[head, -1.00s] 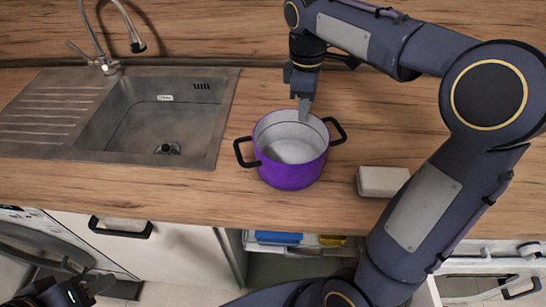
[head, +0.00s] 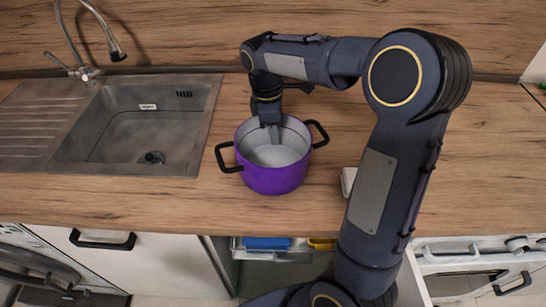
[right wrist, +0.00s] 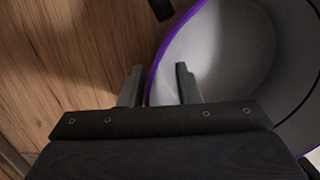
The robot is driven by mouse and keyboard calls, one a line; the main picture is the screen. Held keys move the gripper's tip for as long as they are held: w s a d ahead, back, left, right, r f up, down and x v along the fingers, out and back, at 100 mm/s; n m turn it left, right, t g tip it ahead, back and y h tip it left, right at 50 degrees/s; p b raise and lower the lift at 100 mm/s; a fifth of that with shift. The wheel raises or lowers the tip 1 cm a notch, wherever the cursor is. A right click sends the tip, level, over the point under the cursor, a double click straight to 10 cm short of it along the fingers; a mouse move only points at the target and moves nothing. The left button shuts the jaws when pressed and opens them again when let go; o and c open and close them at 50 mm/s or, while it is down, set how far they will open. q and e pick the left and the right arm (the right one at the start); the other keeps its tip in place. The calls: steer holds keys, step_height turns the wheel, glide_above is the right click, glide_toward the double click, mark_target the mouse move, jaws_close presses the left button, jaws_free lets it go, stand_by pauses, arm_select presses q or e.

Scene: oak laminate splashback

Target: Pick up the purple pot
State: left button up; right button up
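The purple pot (head: 273,180) stands upright on the wooden counter, right of the sink, with a black handle on its left and another on its right. Its pale inside looks empty. My right gripper (head: 273,131) reaches down at the pot's far rim in the head view. In the right wrist view my right gripper (right wrist: 159,82) is open, with the pot's purple rim (right wrist: 156,70) between its fingers. One finger is over the inside of the pot, the other outside it. The fingers look apart from the wall. My left gripper is not in view.
A steel sink (head: 130,130) with a tap (head: 87,72) is at the left. A pale block (head: 348,181) lies right of the pot, partly hidden by my right arm. An open drawer (head: 275,250) shows below the counter's front edge. The counter between sink and pot is clear.

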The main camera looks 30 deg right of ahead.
jaws_close()
stand_by(1.4)
